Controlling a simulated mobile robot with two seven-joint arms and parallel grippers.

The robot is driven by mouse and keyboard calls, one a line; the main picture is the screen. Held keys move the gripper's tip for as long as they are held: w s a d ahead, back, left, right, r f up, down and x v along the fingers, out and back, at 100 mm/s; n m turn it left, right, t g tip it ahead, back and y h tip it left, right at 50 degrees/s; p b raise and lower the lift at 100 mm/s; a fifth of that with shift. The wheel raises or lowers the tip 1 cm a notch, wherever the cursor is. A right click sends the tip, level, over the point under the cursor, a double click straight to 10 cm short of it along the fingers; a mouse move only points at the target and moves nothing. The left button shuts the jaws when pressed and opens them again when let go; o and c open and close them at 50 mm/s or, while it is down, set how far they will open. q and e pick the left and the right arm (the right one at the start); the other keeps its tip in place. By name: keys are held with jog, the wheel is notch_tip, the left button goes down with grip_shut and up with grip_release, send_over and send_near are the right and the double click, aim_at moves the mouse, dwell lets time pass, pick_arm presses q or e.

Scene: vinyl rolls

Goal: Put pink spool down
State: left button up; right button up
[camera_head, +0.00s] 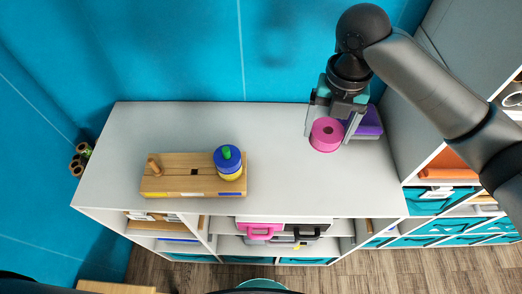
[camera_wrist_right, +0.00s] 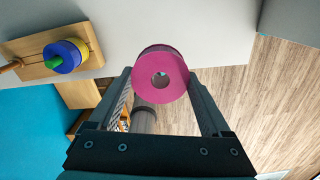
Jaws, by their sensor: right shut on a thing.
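The pink spool (camera_head: 326,137) is a thick ring with a dark centre hole, at the right end of the white counter in the head view. My right gripper (camera_head: 329,128) is shut on it, one finger on each side. In the right wrist view the pink spool (camera_wrist_right: 162,76) sits between the finger ends of the right gripper (camera_wrist_right: 160,84), its hole facing the camera. I cannot tell whether the spool touches the counter. My left gripper is not in view.
The white counter top (camera_head: 280,180) is clear in the middle. A wooden stand (camera_head: 190,186) at left carries blue and yellow spools with a green tip (camera_head: 226,152). A purple item (camera_head: 370,121) lies just behind the right gripper. Tall shelving (camera_head: 410,140) borders the right end.

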send_over(309, 183)
notch_tip(309, 183, down, 16)
jog(key=shift+r, duration=0.1)
jog(key=shift+f+b, duration=0.45)
jog(key=shift+f, duration=1.7)
jog(key=shift+f, duration=0.2)
jog(key=o, duration=1.6)
jog(key=shift+r, duration=0.1)
jog(key=shift+c, duration=0.2)
